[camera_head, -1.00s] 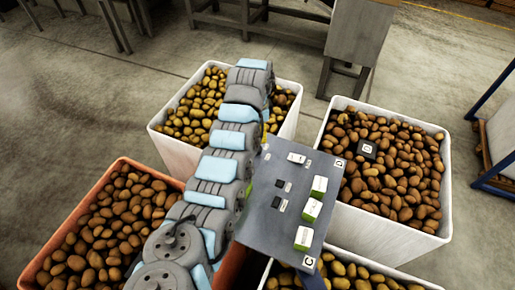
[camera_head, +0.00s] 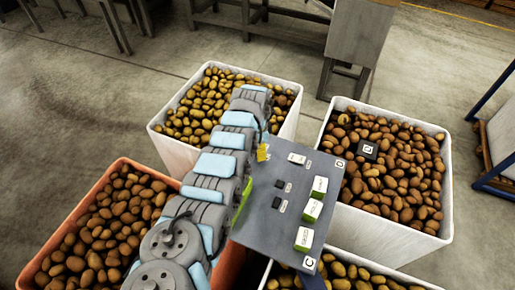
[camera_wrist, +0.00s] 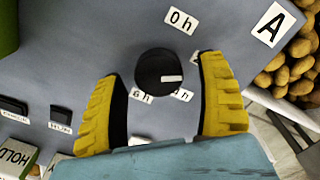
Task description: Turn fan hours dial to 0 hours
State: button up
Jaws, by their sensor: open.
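The fan hours dial (camera_wrist: 160,80) is a round black knob with a white pointer mark in the wrist view. Its mark points to the right and slightly down, while the "0 h" label (camera_wrist: 181,21) is above the knob. Other hour labels lie below and right of it, partly hidden. My gripper (camera_wrist: 166,100) is open, with one yellow ribbed finger on each side of the knob and a gap on both sides. In the head view my arm hides the dial, and a bit of yellow finger (camera_head: 262,153) shows at the panel's edge.
The grey panel (camera_head: 270,222) carries several labelled blocks and small black switches. White crates (camera_head: 395,243) and an orange crate (camera_head: 52,240) of potatoes surround it. A label "A" (camera_wrist: 273,24) marks one panel corner.

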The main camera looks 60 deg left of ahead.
jog(key=c, duration=1.2)
jog(key=shift+f+n, duration=0.1)
jog(key=shift+n, duration=0.2)
jog(key=shift+n+p, duration=0.5)
jog(key=shift+n, duration=0.1)
jog(key=n, duration=0.3)
jog(key=shift+n, duration=0.3)
jog(key=n, duration=0.6)
jog(key=shift+s+a+n, duration=0.1)
jog(key=shift+a+n, duration=0.05)
jog(key=shift+n, duration=0.15)
